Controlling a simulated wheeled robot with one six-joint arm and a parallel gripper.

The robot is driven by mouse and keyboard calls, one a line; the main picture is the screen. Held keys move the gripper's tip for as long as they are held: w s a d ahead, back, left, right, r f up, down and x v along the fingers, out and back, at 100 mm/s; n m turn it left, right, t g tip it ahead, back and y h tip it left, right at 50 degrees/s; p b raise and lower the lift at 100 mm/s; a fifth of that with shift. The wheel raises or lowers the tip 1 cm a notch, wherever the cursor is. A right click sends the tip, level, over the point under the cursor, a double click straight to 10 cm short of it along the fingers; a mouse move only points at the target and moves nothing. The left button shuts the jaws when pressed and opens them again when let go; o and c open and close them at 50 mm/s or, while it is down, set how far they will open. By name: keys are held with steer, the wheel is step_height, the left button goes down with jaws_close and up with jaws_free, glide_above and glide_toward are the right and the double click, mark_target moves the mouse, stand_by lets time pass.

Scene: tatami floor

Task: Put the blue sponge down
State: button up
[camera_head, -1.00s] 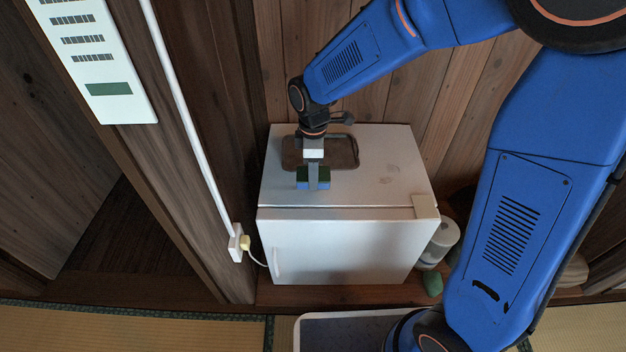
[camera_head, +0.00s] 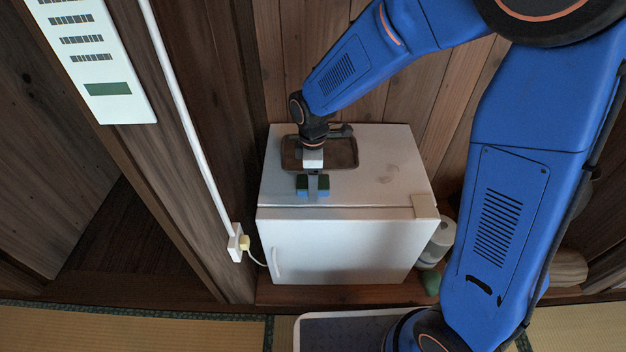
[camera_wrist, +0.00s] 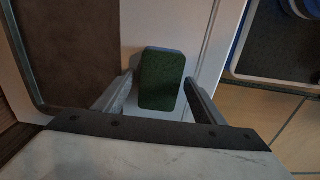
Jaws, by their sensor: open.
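The blue sponge (camera_head: 302,190) has a dark green upper face and is on the white top of a small fridge (camera_head: 380,165), in front of the tray and near the front edge. In the wrist view the fingers are open on either side of the sponge, with small gaps showing. The sponge's underside is hidden, but it looks to be resting on the fridge top.
A brown tray (camera_head: 343,153) lies behind the sponge on the fridge top. The fridge top is clear to the right. A plank wall stands behind, and a wooden post with a white conduit (camera_head: 190,125) stands at the left. White rolls (camera_head: 437,243) are beside the fridge at the right.

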step_height(320, 180, up, 12)
steer(key=shift+r, duration=0.15)
stand_by(0.4)
steer(key=s+d+r+m+t, duration=0.1)
steer(key=s+d+r+m, duration=0.25)
steer(key=d, duration=0.35)
steer(key=s+d+r+m+t, duration=0.1)
steer(key=s+d+r+m, duration=0.1)
steer(key=s+d+m, duration=0.4)
steer(key=s+d+r+m+t, duration=0.1)
steer(key=s+d+r+m, duration=0.15)
steer(key=d, duration=0.55)
steer(key=s+d+m+t, duration=0.1)
steer(key=s+d+m, duration=0.4)
steer(key=s, duration=0.3)
steer(key=shift+s+d+m+t, duration=0.3)
steer(key=shift+s+d+t, duration=0.1)
steer(key=shift+d, duration=0.15)
steer(key=shift+o, duration=0.6)
steer(key=shift+f, duration=0.1)
